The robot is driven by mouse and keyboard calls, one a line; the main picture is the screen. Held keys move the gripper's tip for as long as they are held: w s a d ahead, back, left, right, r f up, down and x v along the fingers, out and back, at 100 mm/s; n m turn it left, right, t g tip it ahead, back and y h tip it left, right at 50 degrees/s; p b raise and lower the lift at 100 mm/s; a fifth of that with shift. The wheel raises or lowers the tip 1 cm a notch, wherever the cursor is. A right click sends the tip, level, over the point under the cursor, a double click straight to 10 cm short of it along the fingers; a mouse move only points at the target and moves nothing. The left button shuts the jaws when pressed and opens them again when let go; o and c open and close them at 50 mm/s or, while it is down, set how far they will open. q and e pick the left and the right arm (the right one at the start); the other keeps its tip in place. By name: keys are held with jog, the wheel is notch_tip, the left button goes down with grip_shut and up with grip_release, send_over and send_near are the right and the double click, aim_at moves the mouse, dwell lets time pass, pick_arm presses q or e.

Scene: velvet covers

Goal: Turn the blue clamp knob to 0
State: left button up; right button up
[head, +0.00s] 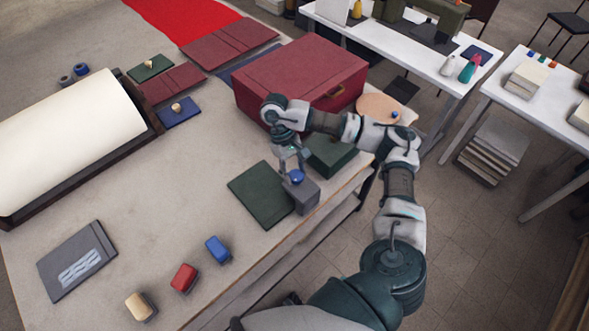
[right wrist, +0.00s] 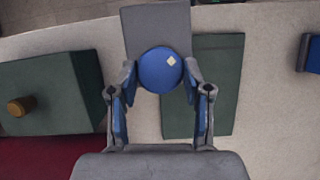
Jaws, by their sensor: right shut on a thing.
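The blue clamp knob (head: 296,176) sits on top of a grey clamp block (head: 304,197) at the table's front edge. In the right wrist view the round knob (right wrist: 160,70) carries a small pale diamond mark toward its upper right; no numbers can be read. My right gripper (head: 291,168) is above the block with its fingers down around the knob. In the right wrist view the fingertips (right wrist: 160,78) are on either side of the knob, shut on it. The grey block (right wrist: 157,27) shows beyond it. My left gripper is not in view.
A dark green cover (head: 259,194) lies beside the clamp, and a dark green box (head: 329,153) stands close on its other side. A large red case (head: 302,77) stands behind. Blue (head: 218,249), red (head: 184,278) and cream (head: 140,306) blocks lie toward the front.

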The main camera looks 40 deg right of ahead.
jog(key=shift+s+f, duration=0.1)
dwell(0.3)
jog(key=o, duration=1.1)
jog(key=shift+o, duration=0.2)
jog(key=shift+s, duration=0.15)
jog(key=v, duration=1.2)
